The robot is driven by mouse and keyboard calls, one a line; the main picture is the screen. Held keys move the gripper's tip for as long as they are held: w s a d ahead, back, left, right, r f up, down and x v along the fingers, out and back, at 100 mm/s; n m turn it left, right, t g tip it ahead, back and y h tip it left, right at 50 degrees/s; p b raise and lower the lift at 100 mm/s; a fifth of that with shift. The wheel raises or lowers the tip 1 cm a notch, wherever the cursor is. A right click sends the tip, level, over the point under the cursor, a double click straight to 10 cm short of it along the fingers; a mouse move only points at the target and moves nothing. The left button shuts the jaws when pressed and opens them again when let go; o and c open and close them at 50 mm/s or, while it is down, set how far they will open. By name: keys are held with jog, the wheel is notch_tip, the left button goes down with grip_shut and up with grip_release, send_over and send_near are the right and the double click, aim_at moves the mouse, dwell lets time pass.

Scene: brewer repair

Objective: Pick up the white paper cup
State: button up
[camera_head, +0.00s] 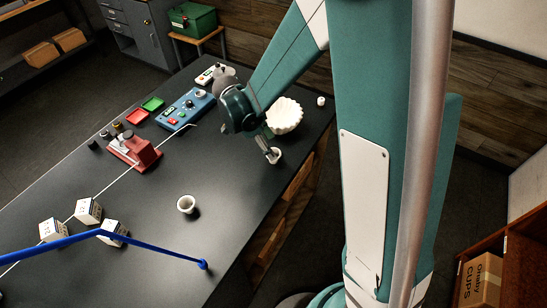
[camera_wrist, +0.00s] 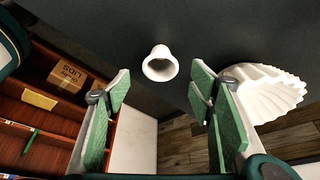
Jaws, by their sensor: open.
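A white fluted filter-like bowl (camera_head: 285,116) stands close behind my gripper; it is also at right in the wrist view (camera_wrist: 262,92). A blue control box (camera_head: 185,108), a red device (camera_head: 134,152) and white cubes (camera_head: 88,210) are farther left. A blue rod (camera_head: 150,246) crosses the front.

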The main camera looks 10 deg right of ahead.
jog(key=shift+d+f, duration=0.1)
jog(key=shift+f, duration=0.25)
jog(key=shift+f, duration=0.1)
jog(key=shift+x, duration=2.5)
jog(key=shift+w, duration=0.1)
jog(key=c, duration=0.8)
